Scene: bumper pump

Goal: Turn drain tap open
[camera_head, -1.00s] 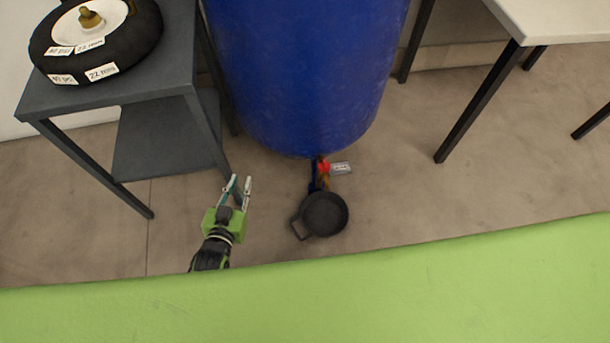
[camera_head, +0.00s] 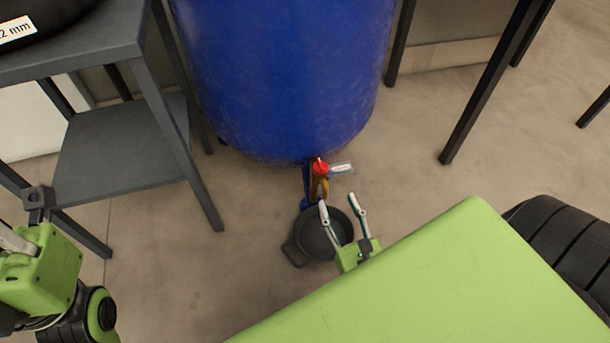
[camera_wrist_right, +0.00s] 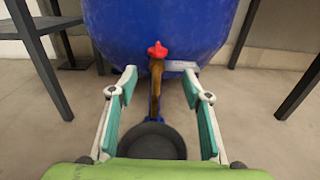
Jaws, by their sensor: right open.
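The drain tap (camera_head: 320,168) has a red handle and a brass-coloured body at the bottom front of the blue barrel (camera_head: 285,80). It also shows in the right wrist view, where the red handle (camera_wrist_right: 157,50) is beyond the fingertips and between them. My right gripper (camera_head: 342,202) is open and empty, just in front of the tap and apart from it. A dark round pan (camera_head: 322,236) stands on the floor under the tap, partly hidden by my right gripper. My left gripper (camera_head: 20,240) is at the left edge, only partly in view.
A pale tag (camera_head: 341,169) sticks out to the right of the tap. A grey shelf table (camera_head: 120,140) stands at the left and dark table legs (camera_head: 490,85) at the right. The floor on both sides of the pan is clear.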

